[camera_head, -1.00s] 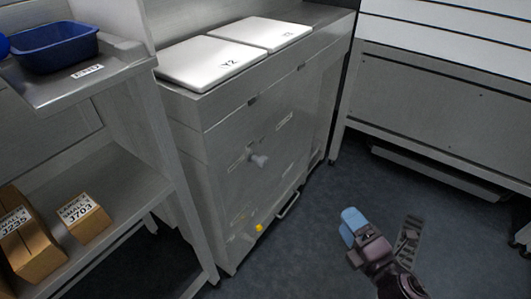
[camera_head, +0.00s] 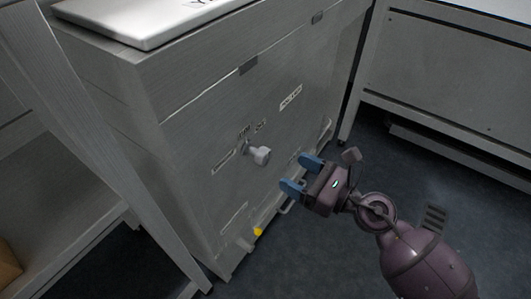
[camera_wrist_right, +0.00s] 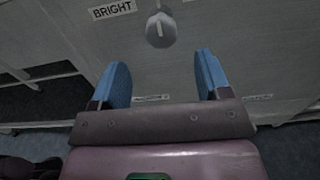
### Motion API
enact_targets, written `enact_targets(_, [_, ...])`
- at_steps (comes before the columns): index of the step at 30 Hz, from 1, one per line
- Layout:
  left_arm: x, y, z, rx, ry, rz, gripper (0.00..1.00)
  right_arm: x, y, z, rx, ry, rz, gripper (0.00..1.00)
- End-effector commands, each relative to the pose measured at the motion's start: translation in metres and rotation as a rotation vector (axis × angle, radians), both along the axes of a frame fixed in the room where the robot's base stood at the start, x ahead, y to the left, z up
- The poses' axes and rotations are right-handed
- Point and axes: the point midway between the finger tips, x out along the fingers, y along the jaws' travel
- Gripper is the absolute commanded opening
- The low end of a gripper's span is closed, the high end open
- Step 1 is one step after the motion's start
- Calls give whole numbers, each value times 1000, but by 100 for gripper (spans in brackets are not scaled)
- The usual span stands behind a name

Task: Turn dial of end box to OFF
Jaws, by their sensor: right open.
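The end box (camera_head: 190,110) is a grey metal cabinet with a white lid on top. Its dial (camera_head: 259,155) is a pale knob standing out from the front face, with small labels above it. In the right wrist view the dial (camera_wrist_right: 161,29) is beyond the fingertips, near the top middle, with a light pointer line that looks about upright. My right gripper (camera_head: 302,175) has blue fingers, open and empty, to the right of and slightly below the dial and apart from it. It also shows in the right wrist view (camera_wrist_right: 160,75). My left gripper is out of view.
A label reading BRIGHT (camera_wrist_right: 112,9) is left of the dial in the wrist view. A yellow knob (camera_head: 258,231) sits low on the cabinet. A grey shelf frame (camera_head: 95,120) stands at the left, and a grey bench (camera_head: 445,85) at the back right. Dark floor between is clear.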

Motion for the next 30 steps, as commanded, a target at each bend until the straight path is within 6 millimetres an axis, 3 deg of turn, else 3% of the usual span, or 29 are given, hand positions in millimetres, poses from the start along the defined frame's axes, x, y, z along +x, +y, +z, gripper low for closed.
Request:
enact_targets(13, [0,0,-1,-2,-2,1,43,42,58,-1,3,3,0,70])
enact_targets(28, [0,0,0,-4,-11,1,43,50,69,0,2,3,-1,70])
enact_targets(30, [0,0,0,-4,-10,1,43,50,69,0,2,3,-1,61])
